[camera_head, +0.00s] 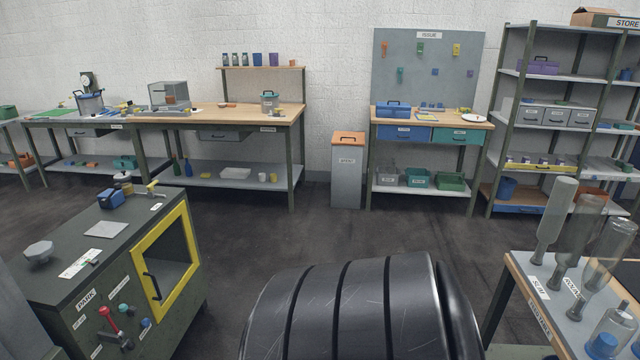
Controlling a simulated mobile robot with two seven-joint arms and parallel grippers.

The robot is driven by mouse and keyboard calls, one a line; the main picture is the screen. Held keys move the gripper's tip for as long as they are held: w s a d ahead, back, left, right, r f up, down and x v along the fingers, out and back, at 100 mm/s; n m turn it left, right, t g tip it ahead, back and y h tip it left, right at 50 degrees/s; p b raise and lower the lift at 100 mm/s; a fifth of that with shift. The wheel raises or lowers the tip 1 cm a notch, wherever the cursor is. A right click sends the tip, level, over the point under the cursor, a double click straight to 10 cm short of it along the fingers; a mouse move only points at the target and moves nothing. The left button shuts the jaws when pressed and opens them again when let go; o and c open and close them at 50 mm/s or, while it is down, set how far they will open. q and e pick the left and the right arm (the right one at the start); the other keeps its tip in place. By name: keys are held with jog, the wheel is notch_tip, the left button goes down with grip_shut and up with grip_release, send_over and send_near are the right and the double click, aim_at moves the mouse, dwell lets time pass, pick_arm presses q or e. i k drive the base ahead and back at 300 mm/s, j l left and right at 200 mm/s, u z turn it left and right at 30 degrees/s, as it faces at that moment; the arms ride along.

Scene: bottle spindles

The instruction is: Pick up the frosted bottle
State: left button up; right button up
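A pale, milky bottle (556,215) that looks frosted stands neck down, slightly tilted in the picture, on the table (520,262) at the right. Two clearer, see-through bottles stand neck down beside it: a greyish one (580,235) and another one (609,255) farther right. A clear bottle with a blue part (603,345) is at the lower right corner, partly cut off by the frame. Spindles under the bottles are hard to make out. Neither of my grippers shows in the head view.
A dark cabinet (105,225) with a yellow-framed door stands at the left. Workbenches (210,118), a bin (347,172), an issue bench (435,119) and a storage rack (550,80) line the back wall. The dark floor (300,235) between is clear.

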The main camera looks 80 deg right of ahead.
aim_at(561, 197)
jog(key=z, duration=3.3)
jog(key=i+l+z, duration=0.15)
jog(key=z, duration=0.15)
jog(key=i+l+z, duration=0.3)
jog(key=k+j, duration=0.05)
jog(key=k, duration=0.05)
